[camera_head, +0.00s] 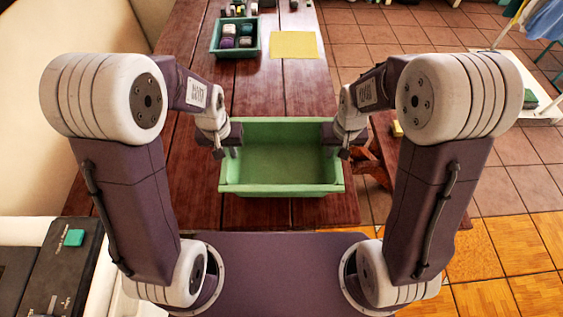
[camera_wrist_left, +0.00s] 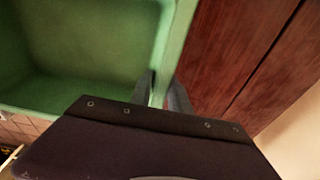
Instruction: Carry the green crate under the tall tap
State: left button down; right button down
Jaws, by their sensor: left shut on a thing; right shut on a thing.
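The green crate (camera_head: 280,188) is empty and sits in front of me, in the middle of the head view, over the near part of the wooden table. My left gripper (camera_head: 233,150) is shut on its left side wall, and my right gripper (camera_head: 328,150) is shut on its right side wall. In the left wrist view the fingers (camera_wrist_left: 168,92) straddle the rim of the crate (camera_wrist_left: 182,40). I cannot tell whether the crate touches the table or hangs just above it. No tall tap shows in either view.
The dark red plank table (camera_head: 190,165) runs away from me. A smaller green tray (camera_head: 236,53) with several items and a yellow cloth (camera_head: 293,45) lie at its far part. A dark appliance with a teal block (camera_head: 74,237) is at the lower left. Tiled floor lies to the right.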

pick_arm(q)
jog(key=shift+r, duration=0.65)
pick_arm(e)
jog(key=shift+r, duration=0.65)
pick_arm(q)
jog(key=shift+f, duration=0.15)
pick_arm(e)
jog(key=shift+f, duration=0.15)
